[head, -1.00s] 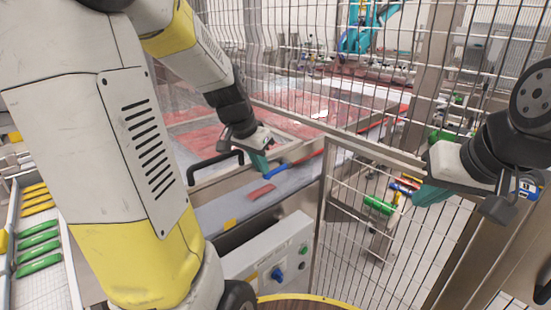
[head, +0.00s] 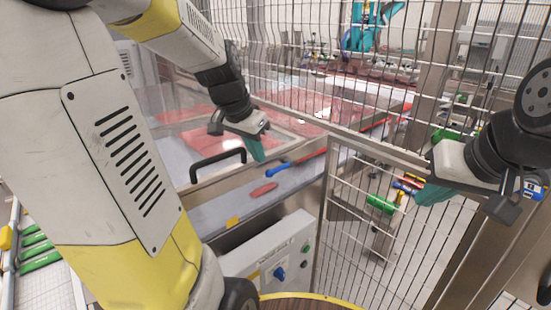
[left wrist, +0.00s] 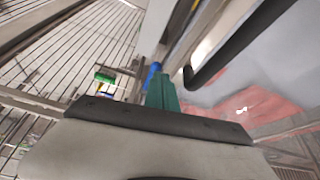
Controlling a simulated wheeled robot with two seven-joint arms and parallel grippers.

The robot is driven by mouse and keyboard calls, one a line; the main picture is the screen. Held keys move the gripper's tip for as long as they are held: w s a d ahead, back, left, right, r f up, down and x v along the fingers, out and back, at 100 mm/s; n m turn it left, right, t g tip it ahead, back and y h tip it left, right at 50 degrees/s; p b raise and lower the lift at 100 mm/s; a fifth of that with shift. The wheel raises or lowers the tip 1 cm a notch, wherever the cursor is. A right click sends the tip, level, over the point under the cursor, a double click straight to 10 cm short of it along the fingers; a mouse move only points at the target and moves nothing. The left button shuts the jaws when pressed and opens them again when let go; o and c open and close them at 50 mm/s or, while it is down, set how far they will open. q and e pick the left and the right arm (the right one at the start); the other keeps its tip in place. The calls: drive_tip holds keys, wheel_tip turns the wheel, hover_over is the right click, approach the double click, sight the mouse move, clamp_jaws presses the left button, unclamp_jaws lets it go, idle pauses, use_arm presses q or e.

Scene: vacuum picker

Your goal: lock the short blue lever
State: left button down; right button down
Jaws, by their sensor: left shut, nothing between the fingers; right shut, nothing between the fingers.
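The short blue lever (head: 279,169) lies on the metal edge of the machine, beside the mesh fence, in the head view. Its blue end also shows in the left wrist view (left wrist: 153,72), just beyond the fingers. My left gripper (head: 257,154) is shut and empty, with its teal fingers pointing down above and slightly left of the lever. In the left wrist view the fingers (left wrist: 162,92) partly overlap the lever, and I cannot tell whether they touch it. My right gripper (head: 432,192) is shut and empty at the right, away from the lever.
A black handle (head: 217,159) stands left of the lever. A red piece (head: 264,189) lies in front of it. A control box (head: 270,258) with a blue knob is below. The mesh fence (head: 345,215) stands close on the right.

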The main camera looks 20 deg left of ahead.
use_arm(q)
drive_tip(key=shift+v, duration=1.5)
drive_tip(key=shift+w, duration=0.15)
drive_tip(key=s+d+r+n+t, duration=0.1)
drive_tip(key=s+d+n+t, duration=0.1)
drive_tip(key=s+d, duration=0.5)
drive_tip(key=s+n, duration=0.1)
drive_tip(key=s, duration=0.5)
drive_tip(key=shift+d+n, duration=0.2)
drive_tip(key=shift+n, duration=0.2)
